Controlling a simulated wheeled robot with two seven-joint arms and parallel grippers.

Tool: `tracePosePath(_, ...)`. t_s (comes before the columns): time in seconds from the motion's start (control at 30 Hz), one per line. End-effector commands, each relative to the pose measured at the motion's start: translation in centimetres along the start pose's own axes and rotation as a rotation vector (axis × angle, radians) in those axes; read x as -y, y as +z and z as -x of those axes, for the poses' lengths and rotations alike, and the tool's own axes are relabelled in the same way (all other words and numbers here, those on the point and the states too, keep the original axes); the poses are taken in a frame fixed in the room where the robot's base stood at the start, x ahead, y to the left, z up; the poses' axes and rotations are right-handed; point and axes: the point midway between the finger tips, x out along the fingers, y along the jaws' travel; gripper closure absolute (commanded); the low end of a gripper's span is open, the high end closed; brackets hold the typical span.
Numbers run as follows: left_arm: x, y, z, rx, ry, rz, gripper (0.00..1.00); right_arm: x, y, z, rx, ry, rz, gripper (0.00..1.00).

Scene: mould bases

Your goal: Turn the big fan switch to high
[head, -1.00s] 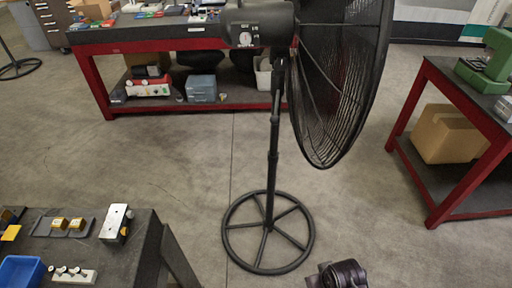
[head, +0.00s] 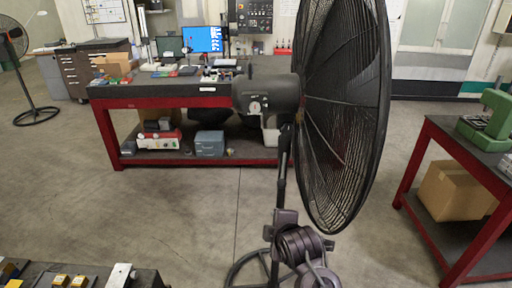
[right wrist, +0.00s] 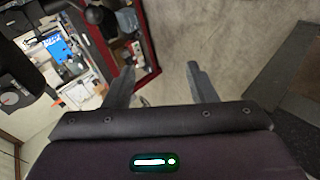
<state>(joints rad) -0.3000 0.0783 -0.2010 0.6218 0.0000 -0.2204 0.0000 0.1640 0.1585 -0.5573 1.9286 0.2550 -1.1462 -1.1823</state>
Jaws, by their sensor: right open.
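The big fan (head: 345,110) stands upright on a pole in the middle of the head view, its black cage facing right. Its switch (head: 254,106) is a small pale dial on the dark motor housing (head: 272,92); its setting is too small to read. My right gripper (head: 284,218) is below the housing, in front of the pole, apart from the switch. In the right wrist view my right gripper (right wrist: 160,72) has its two fingers apart with nothing between them. A dark body with a pale round face shows at that view's left edge. My left gripper is out of view.
A red-framed workbench (head: 180,103) with a lit screen (head: 203,39) stands behind the fan. Another red-framed table (head: 480,150) is at the right. A dark table (head: 60,268) with small parts is at lower left.

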Motion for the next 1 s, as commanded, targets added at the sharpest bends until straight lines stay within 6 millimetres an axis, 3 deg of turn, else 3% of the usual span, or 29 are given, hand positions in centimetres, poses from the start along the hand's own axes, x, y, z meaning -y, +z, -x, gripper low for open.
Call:
tracePosePath(0.03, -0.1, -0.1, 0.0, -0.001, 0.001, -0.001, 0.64, -2.9, -1.4, -1.0, 0.001, 0.071, 0.158, 0.49)
tracePosePath(0.3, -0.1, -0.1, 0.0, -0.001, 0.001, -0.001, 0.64, -16.6, -5.8, -3.2, 0.205, 0.401, 0.998, 0.49)
tracePosePath(0.5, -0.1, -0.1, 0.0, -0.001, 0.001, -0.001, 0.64, -24.0, -6.7, -2.4, 0.437, 0.527, 1.398, 0.49)
tracePosePath(0.6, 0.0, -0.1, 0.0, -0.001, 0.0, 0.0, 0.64, -25.8, -6.8, -2.0, 0.507, 0.55, 1.496, 0.49)
tracePosePath(0.77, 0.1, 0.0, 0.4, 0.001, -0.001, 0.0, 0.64, -27.2, -6.9, -2.2, 0.544, 0.559, 1.541, 0.49)
tracePosePath(1.0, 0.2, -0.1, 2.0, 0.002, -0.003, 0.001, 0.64, -29.2, -7.0, -4.3, 0.542, 0.557, 1.538, 0.49)
